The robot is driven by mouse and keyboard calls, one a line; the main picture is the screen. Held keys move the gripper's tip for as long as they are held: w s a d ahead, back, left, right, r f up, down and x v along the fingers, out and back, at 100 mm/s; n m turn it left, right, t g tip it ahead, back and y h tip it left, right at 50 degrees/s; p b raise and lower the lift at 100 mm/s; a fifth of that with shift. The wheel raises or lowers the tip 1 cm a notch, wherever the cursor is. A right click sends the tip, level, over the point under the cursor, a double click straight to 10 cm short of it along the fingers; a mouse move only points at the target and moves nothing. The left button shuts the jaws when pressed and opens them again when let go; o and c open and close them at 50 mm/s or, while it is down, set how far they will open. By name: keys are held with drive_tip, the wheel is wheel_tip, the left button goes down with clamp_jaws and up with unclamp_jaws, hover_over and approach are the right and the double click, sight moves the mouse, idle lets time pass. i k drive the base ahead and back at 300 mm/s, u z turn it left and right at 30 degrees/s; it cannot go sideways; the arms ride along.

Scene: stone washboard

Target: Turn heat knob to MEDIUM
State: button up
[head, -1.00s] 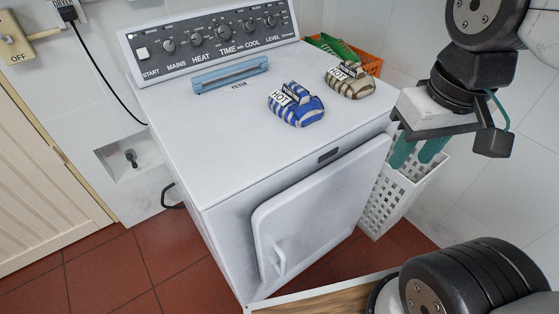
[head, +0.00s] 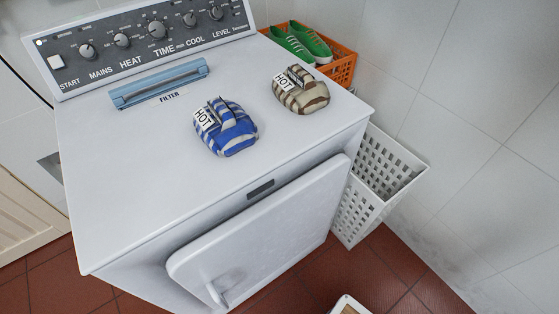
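The heat knob (head: 121,40) is a small dark round knob above the HEAT label on the dryer's grey control panel (head: 178,45), at the upper left of the head view. My gripper and arm are not in view, and nothing covers the knob.
The white dryer's top (head: 130,180) holds a blue filter handle (head: 160,84), a blue striped HOT mitt (head: 226,130) and a brown striped one (head: 303,92). A white basket (head: 385,165) and an orange crate with green shoes (head: 343,66) are at right.

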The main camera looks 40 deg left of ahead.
sight(121, 40)
drive_tip(key=z, duration=0.2)
drive_tip(key=k, duration=1)
drive_tip(key=u, duration=1.75)
drive_tip(key=i, duration=0.5)
